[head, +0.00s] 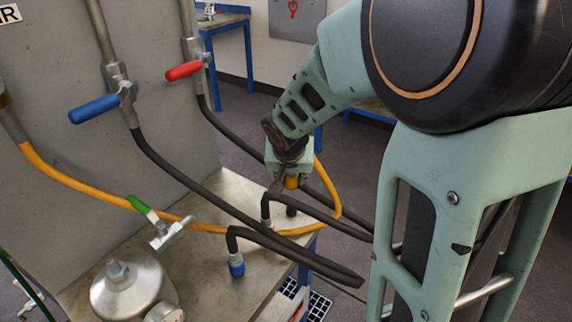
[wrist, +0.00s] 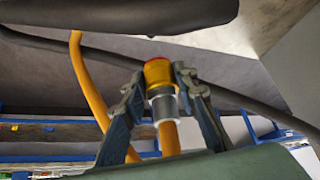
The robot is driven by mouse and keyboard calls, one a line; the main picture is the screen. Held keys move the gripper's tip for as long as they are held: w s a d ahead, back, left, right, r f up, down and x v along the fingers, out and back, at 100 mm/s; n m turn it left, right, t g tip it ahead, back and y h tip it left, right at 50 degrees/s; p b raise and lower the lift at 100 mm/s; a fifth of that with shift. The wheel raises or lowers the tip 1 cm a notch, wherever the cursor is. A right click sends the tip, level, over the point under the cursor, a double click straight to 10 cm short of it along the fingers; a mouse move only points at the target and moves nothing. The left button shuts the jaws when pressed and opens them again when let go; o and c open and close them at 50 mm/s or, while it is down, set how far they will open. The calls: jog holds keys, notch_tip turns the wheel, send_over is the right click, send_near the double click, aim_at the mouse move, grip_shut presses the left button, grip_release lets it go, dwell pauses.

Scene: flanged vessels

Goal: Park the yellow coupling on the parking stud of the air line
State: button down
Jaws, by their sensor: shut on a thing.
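My gripper (head: 286,184) is shut on the yellow coupling (head: 292,182), held above the far right part of the bench. In the wrist view the coupling (wrist: 158,72) sits between both fingers (wrist: 160,92), with a red-orange end face and a pale metal collar. Its orange hose (head: 75,182) runs from a pipe at far left across the bench, then loops up at right to the gripper. A short dark stub (head: 291,211) stands below the coupling; I cannot tell whether it is the air line's parking stud. A sign (head: 10,13) ending in "IR" is at top left.
Dark hoses (head: 190,180) cross the bench (head: 205,290) near my gripper. One ends in a blue coupling (head: 237,265). A metal vessel (head: 125,290) and a green-handled valve (head: 150,215) stand front left. Blue (head: 95,108) and red (head: 183,71) valve handles project from the panel.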

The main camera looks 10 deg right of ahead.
aim_at(292, 203)
jog(key=shift+w+d, duration=0.1)
jog(key=shift+d, duration=0.1)
jog(key=shift+f+b, duration=0.1)
jog(key=shift+b, duration=0.2)
notch_tip(292, 203, down, 5)
jog(key=b, duration=0.5)
jog(key=shift+f+b, duration=0.15)
jog(key=shift+b, duration=0.25)
jog(key=shift+f+b, duration=1.85)
jog(key=shift+b, duration=0.65)
jog(key=shift+r, duration=0.1)
jog(key=c, duration=1.5)
grip_release()
jog(key=shift+o, duration=0.2)
